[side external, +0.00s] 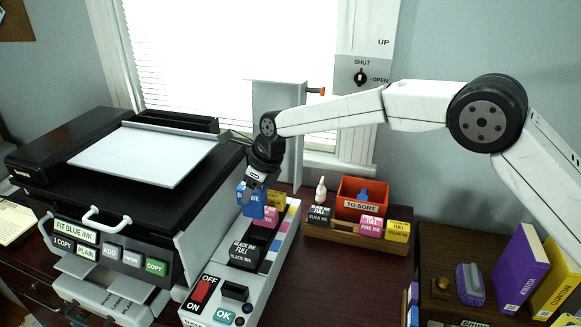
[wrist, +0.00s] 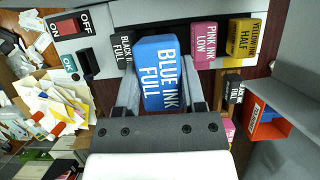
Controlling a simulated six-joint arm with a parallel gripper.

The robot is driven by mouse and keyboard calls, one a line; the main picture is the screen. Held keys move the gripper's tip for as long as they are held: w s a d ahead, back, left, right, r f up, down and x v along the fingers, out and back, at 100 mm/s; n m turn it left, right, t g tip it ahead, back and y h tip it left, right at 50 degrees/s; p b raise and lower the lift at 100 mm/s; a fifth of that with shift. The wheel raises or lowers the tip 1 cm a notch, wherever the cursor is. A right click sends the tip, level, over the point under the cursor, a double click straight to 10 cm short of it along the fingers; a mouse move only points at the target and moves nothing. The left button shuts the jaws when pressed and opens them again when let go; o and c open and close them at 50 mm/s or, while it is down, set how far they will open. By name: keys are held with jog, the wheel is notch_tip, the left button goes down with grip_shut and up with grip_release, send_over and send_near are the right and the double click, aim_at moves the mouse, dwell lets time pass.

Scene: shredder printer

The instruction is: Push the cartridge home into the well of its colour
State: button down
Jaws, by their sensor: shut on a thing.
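My gripper (side external: 257,181) is shut on the blue ink cartridge (side external: 250,204), labelled BLUE INK FULL in the wrist view (wrist: 163,72). The cartridge is over the printer's ink bay (side external: 215,275), between the black cartridge (wrist: 122,50) and the pink cartridge labelled PINK INK LOW (wrist: 203,42). A yellow cartridge labelled YELLOW HALF (wrist: 240,37) sits beyond the pink one. The blue cartridge hides the well under it, so I cannot tell whether its lower end is inside. In the side view the black cartridge (side external: 246,247) stands nearer the switches.
An ON/OFF switch (side external: 203,291) is at the bay's near end. A wooden rack (side external: 335,234) with spare cartridges and an orange TO SORT bin (side external: 362,207) stands right of the bay.

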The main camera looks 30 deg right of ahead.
aim_at(263, 213)
jog(key=shift+f, duration=0.7)
jog(key=shift+f, duration=0.2)
jog(key=shift+f, duration=2.65)
jog(key=shift+f, duration=2.6)
jog(key=shift+c, duration=0.5)
grip_release()
jog(key=shift+v, duration=3.85)
